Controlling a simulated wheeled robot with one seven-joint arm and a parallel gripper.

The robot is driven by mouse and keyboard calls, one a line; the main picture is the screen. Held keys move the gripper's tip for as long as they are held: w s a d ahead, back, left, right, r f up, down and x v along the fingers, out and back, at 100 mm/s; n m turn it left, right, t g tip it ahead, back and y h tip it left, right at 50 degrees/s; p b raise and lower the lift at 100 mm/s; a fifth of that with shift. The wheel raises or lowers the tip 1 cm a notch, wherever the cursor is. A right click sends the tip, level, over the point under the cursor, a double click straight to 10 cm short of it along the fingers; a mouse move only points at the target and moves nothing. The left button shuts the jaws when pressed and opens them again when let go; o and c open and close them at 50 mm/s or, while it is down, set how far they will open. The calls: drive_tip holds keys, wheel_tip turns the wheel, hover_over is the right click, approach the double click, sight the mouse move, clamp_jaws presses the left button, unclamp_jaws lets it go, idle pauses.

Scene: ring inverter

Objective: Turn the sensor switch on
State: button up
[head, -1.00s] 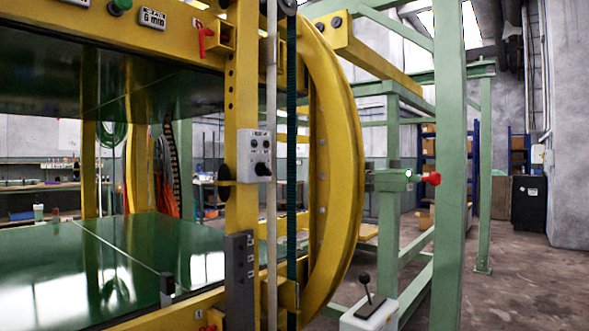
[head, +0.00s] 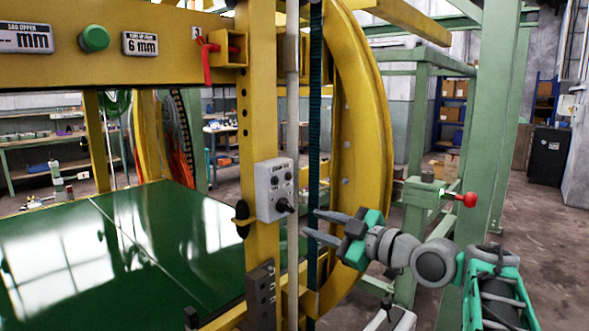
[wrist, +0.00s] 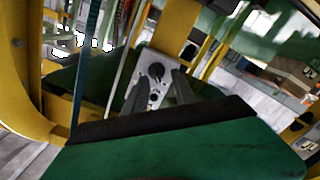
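A grey switch box (head: 272,190) with small buttons and a black knob (head: 284,206) is fixed to the yellow upright post. In the wrist view the box (wrist: 146,79) shows its round black knob (wrist: 156,71) just beyond my fingertips. My gripper (head: 312,223) is to the right of the box with its two fingers pointing at it. The fingers are apart with a gap between them, and nothing is held. In the wrist view the gripper (wrist: 157,82) is in front of the panel's lower part, apart from the knob as far as I can tell.
A dark belt (head: 315,130) and a pale vertical rod (head: 292,110) run beside the post. The big yellow ring (head: 365,120) curves behind my gripper. A green frame post (head: 483,130) stands at right. A red knob (head: 468,199) sticks out near my arm.

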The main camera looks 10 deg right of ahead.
sight(290, 208)
drive_tip(key=shift+n+y, duration=0.3)
drive_tip(key=x, duration=0.2)
drive_tip(key=r+x, duration=0.1)
drive_tip(key=x, duration=0.4)
drive_tip(key=shift+w+a+r+p, duration=0.15)
drive_tip(key=shift+r+p, duration=0.2)
drive_tip(key=shift+p, duration=0.05)
clamp_jaws()
